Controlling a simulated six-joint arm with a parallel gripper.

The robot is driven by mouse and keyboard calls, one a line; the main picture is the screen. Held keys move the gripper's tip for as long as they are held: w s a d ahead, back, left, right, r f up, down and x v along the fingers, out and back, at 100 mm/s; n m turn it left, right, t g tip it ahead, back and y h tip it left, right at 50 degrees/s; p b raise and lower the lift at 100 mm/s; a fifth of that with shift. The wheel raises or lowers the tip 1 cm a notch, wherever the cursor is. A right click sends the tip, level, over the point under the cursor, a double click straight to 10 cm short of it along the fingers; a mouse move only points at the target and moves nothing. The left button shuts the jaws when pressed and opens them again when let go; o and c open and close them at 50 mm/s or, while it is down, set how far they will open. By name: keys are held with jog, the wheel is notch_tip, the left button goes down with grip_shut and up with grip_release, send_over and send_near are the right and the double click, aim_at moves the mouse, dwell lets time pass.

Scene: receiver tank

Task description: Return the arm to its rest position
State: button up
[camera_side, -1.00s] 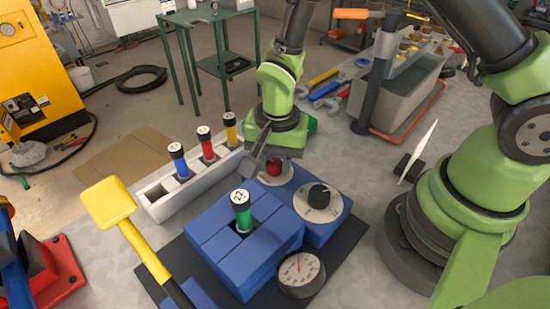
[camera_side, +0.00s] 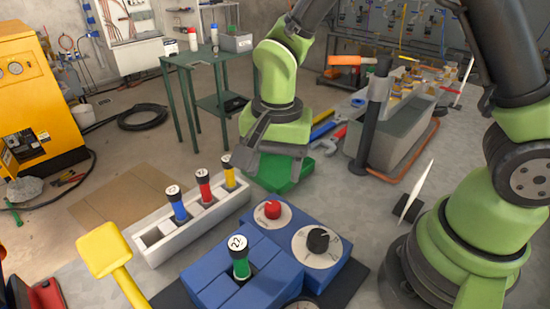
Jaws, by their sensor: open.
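My gripper (camera_side: 245,160) is at the centre of the side view, open and empty. It hangs behind the blue block assembly, close to the yellow cylinder (camera_side: 229,178), and appears apart from it. A green cylinder with a numbered black-and-white cap (camera_side: 239,256) stands upright in the blue receiver block (camera_side: 205,276). Blue (camera_side: 178,205), red (camera_side: 205,188) and yellow cylinders stand in a white slotted rack (camera_side: 157,251), whose near-left slot is empty.
A red knob (camera_side: 272,209) and a black dial (camera_side: 318,240) sit on the blue block. A yellow paddle (camera_side: 104,250) stands at front left. A grey tank (camera_side: 395,140) and a thin white panel (camera_side: 416,191) are to the right. A green table (camera_side: 205,57) stands behind.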

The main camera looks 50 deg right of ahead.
jog(key=shift+r, duration=0.55)
jog(key=s+d+r+n+t+y, duration=0.1)
jog(key=s+d+r+n+t, duration=0.1)
jog(key=s+r, duration=0.4)
jog(key=s+d+r+n+t, duration=0.3)
jog(key=s+r, duration=0.4)
jog(key=r, duration=0.3)
jog(key=shift+s+d+n+t+y, duration=0.2)
jog(key=shift+d+n+t+y, duration=0.15)
jog(key=shift+n+t, duration=0.7)
